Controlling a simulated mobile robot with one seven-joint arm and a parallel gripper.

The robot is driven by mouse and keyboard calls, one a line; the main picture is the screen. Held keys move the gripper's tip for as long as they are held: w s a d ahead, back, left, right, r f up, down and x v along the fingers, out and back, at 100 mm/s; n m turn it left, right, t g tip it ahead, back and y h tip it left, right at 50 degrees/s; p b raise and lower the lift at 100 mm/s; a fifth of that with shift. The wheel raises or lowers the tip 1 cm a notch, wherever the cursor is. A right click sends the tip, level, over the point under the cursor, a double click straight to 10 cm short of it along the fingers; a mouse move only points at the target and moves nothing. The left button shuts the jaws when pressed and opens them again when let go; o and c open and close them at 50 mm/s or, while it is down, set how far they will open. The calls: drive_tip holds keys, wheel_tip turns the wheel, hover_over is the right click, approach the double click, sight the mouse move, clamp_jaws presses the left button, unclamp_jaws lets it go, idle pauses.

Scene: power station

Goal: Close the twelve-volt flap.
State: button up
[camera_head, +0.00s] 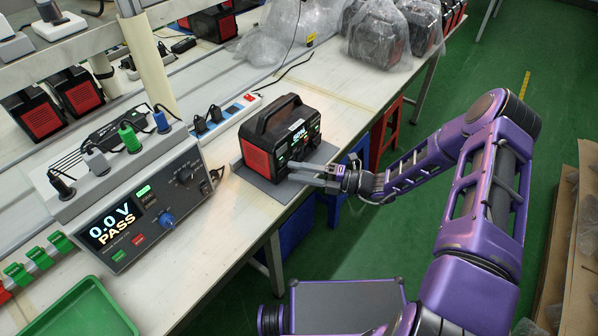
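The power station (283,137), a black box with red end panels, a top handle and a lit display, sits on a grey mat (270,188) on the bench. Its front faces right, towards my arm. My gripper (294,173) is low at this front, with its grey fingers pointing left at the lower part. The fingers overlap the front in the picture, and I cannot tell whether they touch it. The twelve-volt flap is too small or hidden behind the fingers to make out. I cannot tell how far apart the fingertips are.
A tester (135,205) reading "0.0 V PASS" stands left of the power station. A power strip (228,119) lies behind it. Plastic-wrapped units (378,35) stand at the far end of the bench. A green tray (78,312) is at the lower left.

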drive_tip(key=v, duration=1.7)
drive_tip(key=shift+s+d, duration=0.1)
drive_tip(key=shift+d, duration=0.05)
